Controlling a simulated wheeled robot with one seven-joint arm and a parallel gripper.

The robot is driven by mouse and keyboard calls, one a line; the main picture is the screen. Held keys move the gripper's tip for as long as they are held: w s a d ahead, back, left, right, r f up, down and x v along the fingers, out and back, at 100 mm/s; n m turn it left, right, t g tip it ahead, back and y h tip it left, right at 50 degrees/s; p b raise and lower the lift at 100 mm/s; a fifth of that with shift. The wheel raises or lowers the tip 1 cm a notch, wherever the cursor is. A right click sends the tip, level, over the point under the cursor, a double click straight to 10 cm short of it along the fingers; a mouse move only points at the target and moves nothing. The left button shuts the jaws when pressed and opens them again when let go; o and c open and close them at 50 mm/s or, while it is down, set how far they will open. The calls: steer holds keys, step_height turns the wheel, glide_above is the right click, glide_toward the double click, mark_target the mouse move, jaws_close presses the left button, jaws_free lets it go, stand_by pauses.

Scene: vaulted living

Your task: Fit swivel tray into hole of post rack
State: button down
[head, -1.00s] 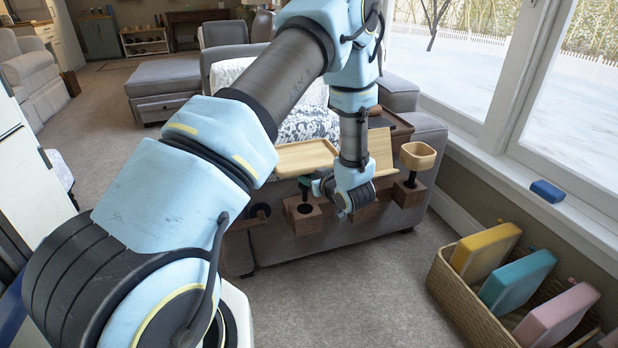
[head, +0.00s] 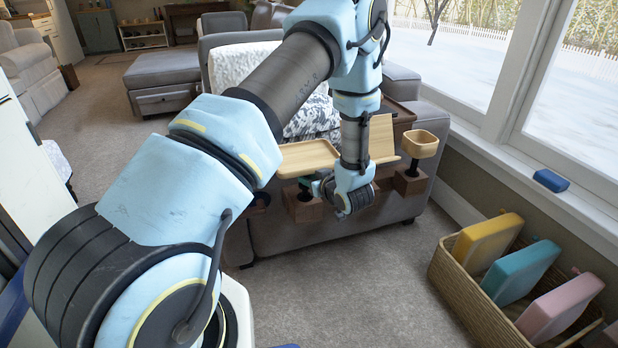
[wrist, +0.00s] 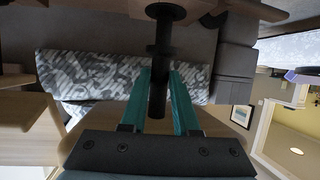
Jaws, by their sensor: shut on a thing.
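The swivel tray (head: 308,157) is a flat light-wood tray with a raised rim on a black stem. It sits level above a dark wooden block of the post rack (head: 302,209). My gripper (head: 306,184) is shut on the stem just under the tray. In the wrist view its teal fingers (wrist: 158,78) flank the black stem (wrist: 158,60), which ends in a wider black collar (wrist: 165,12). The stem's lower end is over the block's hole, which is now largely hidden. I cannot tell how far the stem is in it.
A small yellowish wooden bowl (head: 420,144) stands on its own post at the rack's right. A tilted light-wood board (head: 382,140) stands behind my wrist. A grey sofa (head: 300,240) is right behind the rack. A wicker basket (head: 480,305) stands at front right; carpet between is clear.

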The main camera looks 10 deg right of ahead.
steer(key=shift+f+b, duration=1.1)
steer(key=shift+f, duration=0.8)
steer(key=c, duration=0.6)
jaws_free()
steer(key=shift+f, duration=0.1)
steer(key=shift+s, duration=0.1)
steer(key=p+v, duration=0.1)
steer(key=v, duration=0.9)
steer(key=shift+s+d, duration=0.1)
steer(key=shift+s, duration=0.2)
